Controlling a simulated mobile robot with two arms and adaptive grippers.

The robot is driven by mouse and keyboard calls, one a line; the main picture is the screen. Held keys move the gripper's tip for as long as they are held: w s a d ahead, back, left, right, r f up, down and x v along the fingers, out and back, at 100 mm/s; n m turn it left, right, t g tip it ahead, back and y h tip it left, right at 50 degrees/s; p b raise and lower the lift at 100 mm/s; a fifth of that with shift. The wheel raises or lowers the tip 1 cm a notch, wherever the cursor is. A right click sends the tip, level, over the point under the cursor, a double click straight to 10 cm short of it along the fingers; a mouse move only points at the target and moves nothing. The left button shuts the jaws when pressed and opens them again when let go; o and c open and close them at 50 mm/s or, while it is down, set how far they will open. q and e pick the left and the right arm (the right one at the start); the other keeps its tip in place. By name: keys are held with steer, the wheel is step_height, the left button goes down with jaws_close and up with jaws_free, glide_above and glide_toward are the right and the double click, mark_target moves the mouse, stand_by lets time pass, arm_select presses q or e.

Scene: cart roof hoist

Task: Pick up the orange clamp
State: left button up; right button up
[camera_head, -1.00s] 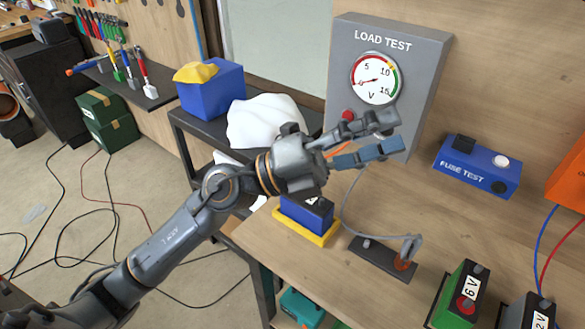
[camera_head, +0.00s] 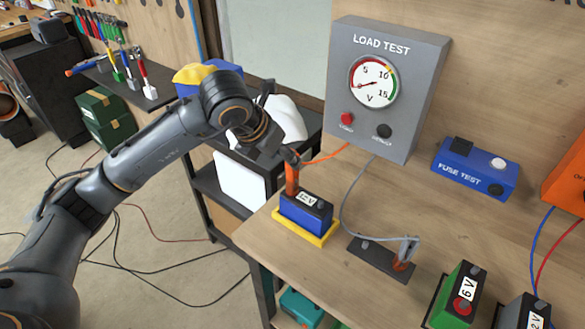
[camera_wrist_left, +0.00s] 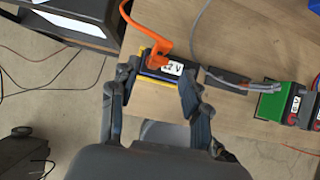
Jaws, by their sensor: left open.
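The orange clamp (camera_head: 291,180) stands upright on the blue 12 V battery (camera_head: 304,218), which sits in a yellow tray (camera_head: 318,240) at the bench's left edge. Its orange cable runs to the load tester. The clamp also shows in the left wrist view (camera_wrist_left: 156,58), between and beyond my fingers. My left gripper (camera_head: 280,128) is open and empty, above and behind the clamp in the head view. One finger partly overlaps the clamp's top there; I cannot tell if they touch. It also shows in the left wrist view (camera_wrist_left: 155,82). My right gripper is out of view.
The load tester (camera_head: 388,90) stands at the back. A grey clamp (camera_head: 404,255) is on a dark plate (camera_head: 378,260) to the right. A 6 V battery (camera_head: 461,292) and a fuse tester (camera_head: 475,170) are further right. A dark shelf with white cloth is left of the bench.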

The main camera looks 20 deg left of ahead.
mark_target(288, 166)
arm_select(q)
steer(key=p+x, duration=0.1)
steer(key=x, duration=0.3)
steer(key=shift+f+p, duration=0.2)
steer(key=shift+p, duration=0.15)
steer(key=p+x, duration=0.1)
steer(key=x, duration=0.2)
steer(key=shift+a+f+p, duration=0.1)
steer(key=shift+f+p, duration=0.2)
steer(key=shift+f, duration=0.1)
steer(key=shift+w+f, duration=0.15)
steer(key=shift+f, duration=0.1)
jaws_close()
